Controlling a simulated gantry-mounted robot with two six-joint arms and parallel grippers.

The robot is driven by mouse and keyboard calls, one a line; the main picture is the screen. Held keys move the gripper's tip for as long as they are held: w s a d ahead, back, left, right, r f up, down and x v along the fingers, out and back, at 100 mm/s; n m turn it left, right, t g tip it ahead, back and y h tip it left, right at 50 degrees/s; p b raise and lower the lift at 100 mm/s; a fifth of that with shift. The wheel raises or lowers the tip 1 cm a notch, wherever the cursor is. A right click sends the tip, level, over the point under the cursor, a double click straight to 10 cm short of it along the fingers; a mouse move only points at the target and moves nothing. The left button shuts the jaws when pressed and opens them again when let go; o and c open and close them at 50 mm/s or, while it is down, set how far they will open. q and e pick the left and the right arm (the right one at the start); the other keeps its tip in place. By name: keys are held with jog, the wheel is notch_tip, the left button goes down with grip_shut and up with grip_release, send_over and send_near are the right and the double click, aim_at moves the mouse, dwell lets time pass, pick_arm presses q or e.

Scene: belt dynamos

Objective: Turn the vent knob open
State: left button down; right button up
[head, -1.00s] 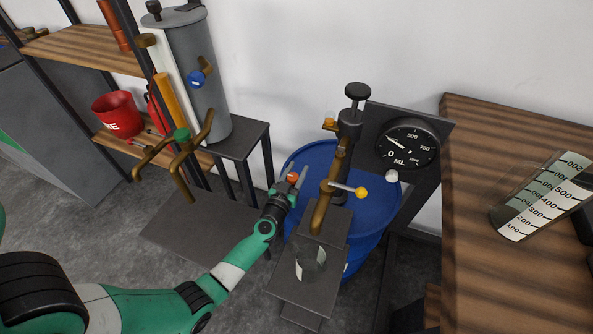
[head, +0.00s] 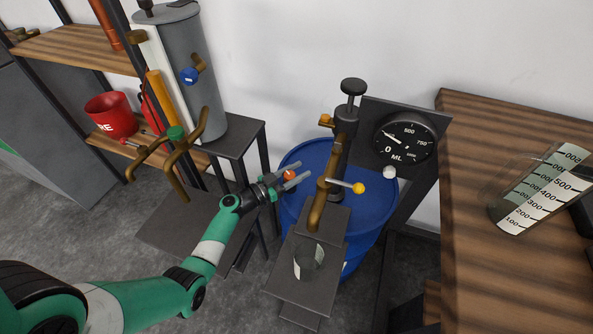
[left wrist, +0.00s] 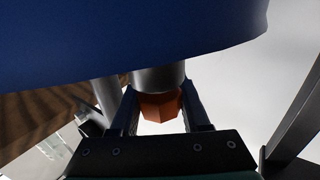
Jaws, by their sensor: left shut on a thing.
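An orange-red knob (head: 289,174), which I take as the vent knob, is at the left rim of the blue drum (head: 372,212). My left gripper (head: 296,176) comes in from the left with one finger on each side of it. In the left wrist view the orange knob (left wrist: 158,105) sits between the two fingers, below a grey cylindrical part (left wrist: 158,78) and the blue drum (left wrist: 130,30). The gripper is shut on the knob. Any marking of the knob's turn position cannot be seen. My right gripper is not in view.
A brass spout (head: 318,205) with a yellow-tipped lever (head: 359,188) stands right of the gripper, above a glass beaker (head: 308,262). A dial gauge (head: 404,139) is behind. A wooden bench (head: 480,140) bounds the right; a grey tank (head: 190,75) stands at left.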

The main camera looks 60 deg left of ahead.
pick_arm(q)
jog(key=shift+d+f+m+h, duration=0.15)
jog(key=shift+m+h, duration=0.15)
jog(key=shift+h, duration=0.2)
jog(key=shift+c, duration=1.9)
grip_release()
jog(key=shift+r+p, duration=0.3)
jog(key=shift+r, duration=0.2)
jog(key=s+d+r+p, duration=0.9)
jog(key=d+r, duration=0.1)
jog(key=r, duration=0.2)
jog(key=shift+s+p, duration=0.3)
jog(key=shift+p, duration=0.05)
jog(key=shift+r, duration=0.1)
